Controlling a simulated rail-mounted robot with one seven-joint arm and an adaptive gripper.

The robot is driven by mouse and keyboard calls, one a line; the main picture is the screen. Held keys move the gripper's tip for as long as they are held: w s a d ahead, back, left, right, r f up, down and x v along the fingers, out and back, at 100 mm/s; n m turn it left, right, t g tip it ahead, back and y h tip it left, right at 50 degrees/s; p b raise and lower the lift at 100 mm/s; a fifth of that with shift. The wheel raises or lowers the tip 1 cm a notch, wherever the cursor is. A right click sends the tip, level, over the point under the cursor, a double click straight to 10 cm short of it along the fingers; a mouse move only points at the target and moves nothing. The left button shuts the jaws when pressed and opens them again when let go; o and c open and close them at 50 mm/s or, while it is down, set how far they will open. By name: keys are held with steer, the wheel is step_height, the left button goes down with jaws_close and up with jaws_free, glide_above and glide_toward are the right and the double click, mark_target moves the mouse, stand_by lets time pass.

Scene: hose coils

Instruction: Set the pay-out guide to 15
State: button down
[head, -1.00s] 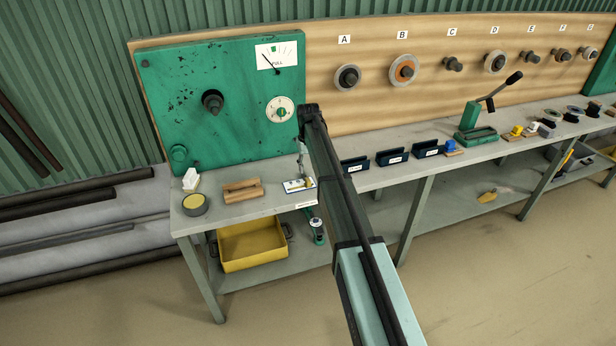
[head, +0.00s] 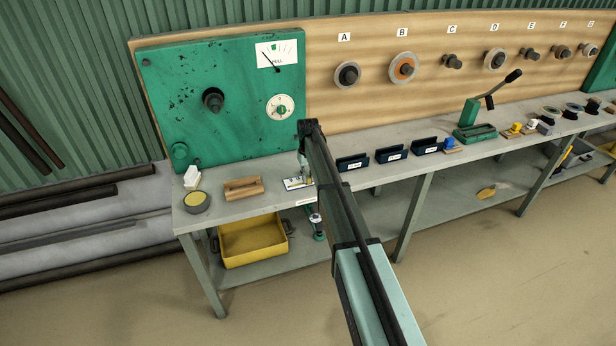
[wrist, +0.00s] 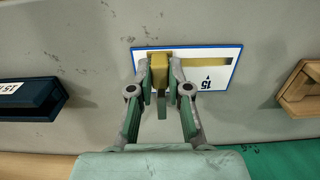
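The pay-out guide is a white plate with a blue border (wrist: 225,88) on the bench top. It also shows in the head view (head: 291,185), partly behind my arm. It has a slot and a printed 15 with a small arrow, right of my gripper in the wrist view. A yellow slider block (wrist: 159,61) stands at the slot's left part, left of the 15 mark. My gripper (wrist: 160,68) is down at the guide, its fingers drawn in on both sides of the block and seeming to touch it. In the head view my gripper (head: 304,176) is small and partly hidden.
A wooden block (head: 243,188) and a tape roll (head: 197,201) lie left of the guide in the head view. Dark labelled holders (head: 352,163) stand to its right. The green panel (head: 235,110) with a gauge rises behind. A yellow bin (head: 253,243) sits below.

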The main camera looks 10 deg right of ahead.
mark_target(292, 187)
steer(key=a, duration=0.2)
steer(key=a+b, duration=0.1)
steer(key=a, duration=0.1)
steer(key=s+a, duration=0.1)
steer(key=a, duration=0.1)
steer(key=shift+a+b, duration=0.2)
steer(key=shift+b, duration=0.15)
steer(key=c, duration=1.1)
jaws_free()
steer(key=shift+a, duration=0.15)
steer(key=shift+r, duration=0.65)
step_height(292, 187, up, 11)
steer(key=shift+f, duration=0.15)
